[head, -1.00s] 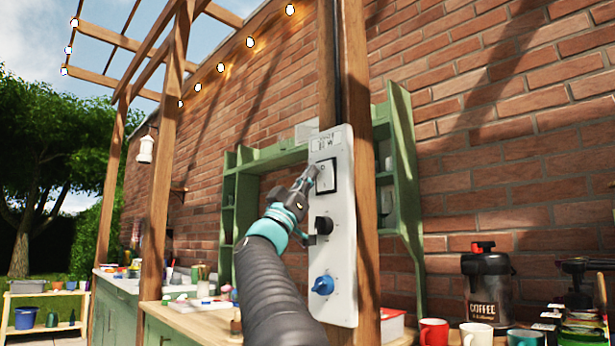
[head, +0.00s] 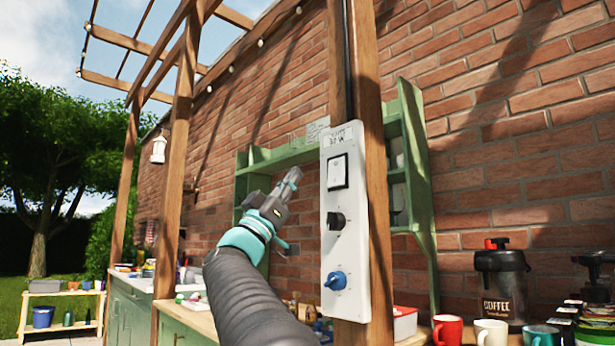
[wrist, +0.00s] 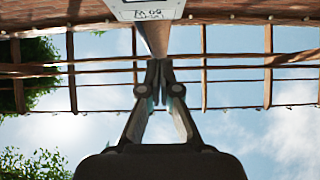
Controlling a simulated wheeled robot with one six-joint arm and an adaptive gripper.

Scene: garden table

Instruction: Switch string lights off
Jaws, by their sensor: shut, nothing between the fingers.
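The white control panel (head: 345,225) is fixed upright on a wooden post. It carries a white rocker switch (head: 338,171) in a black frame at the top, a black knob (head: 336,221) below it and a blue knob (head: 336,281) at the bottom. My gripper (head: 293,176) is shut and empty, left of the panel and apart from the switch. In the wrist view my gripper (wrist: 153,80) is shut, with the panel's labelled edge (wrist: 148,9) at the top. The string lights (head: 231,69) along the beam look unlit.
A brick wall (head: 500,130) and green shelf (head: 411,170) stand behind the post (head: 376,190). Mugs, including a red one (head: 447,330), and a coffee dispenser (head: 502,280) stand on the counter at the right.

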